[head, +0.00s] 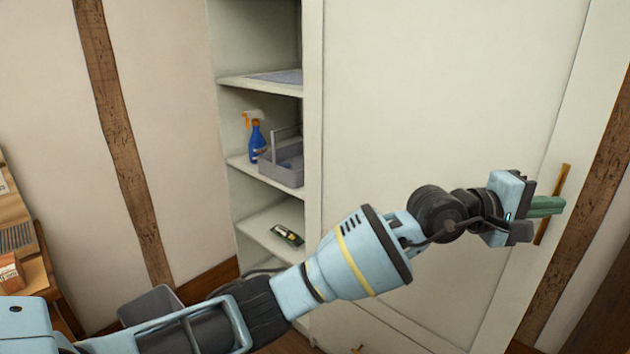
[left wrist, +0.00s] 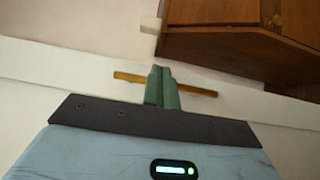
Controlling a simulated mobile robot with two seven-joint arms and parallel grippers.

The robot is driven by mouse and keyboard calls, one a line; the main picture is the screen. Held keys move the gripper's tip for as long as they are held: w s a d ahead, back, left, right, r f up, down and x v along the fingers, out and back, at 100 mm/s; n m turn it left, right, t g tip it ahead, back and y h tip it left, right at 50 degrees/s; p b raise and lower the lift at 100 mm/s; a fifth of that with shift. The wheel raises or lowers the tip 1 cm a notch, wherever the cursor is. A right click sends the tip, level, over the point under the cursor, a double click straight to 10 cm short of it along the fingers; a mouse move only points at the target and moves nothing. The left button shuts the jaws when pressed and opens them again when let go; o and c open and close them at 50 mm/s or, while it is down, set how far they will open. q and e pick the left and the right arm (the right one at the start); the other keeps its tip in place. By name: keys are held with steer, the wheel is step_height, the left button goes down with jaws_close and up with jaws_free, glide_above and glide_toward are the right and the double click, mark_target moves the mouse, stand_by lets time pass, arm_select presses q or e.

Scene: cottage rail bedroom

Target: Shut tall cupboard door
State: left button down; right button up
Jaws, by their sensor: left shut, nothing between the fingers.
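The tall cupboard is white. Its door (head: 440,110) is a broad pale panel filling the right half of the head view. Left of the panel, the shelves are uncovered. A slim wooden bar handle (head: 561,185) stands upright near the panel's right edge. My left gripper (head: 550,206), with green fingers, is shut and empty at the handle's middle. In the left wrist view, the fingers (left wrist: 162,86) cross in front of the handle (left wrist: 130,77), which shows on both sides of them. I cannot tell whether they touch it. My right gripper is not in view.
The open shelves hold a blue spray bottle (head: 256,138), a grey caddy (head: 283,160) and a small dark green item (head: 287,235). A wooden desk (head: 22,235) stands at the left. A grey bin (head: 150,305) is on the floor. Brown wooden furniture (left wrist: 235,40) shows in the wrist view.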

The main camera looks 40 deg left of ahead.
arm_select(q)
steer(key=shift+w+d+t+y, duration=0.2)
steer(key=shift+w+t+y, duration=0.1)
steer(key=shift+w, duration=0.95)
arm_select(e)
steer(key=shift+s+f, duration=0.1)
arm_select(q)
steer(key=shift+w+a+n, duration=0.1)
steer(key=shift+a+n, duration=0.1)
steer(key=shift+n, duration=0.1)
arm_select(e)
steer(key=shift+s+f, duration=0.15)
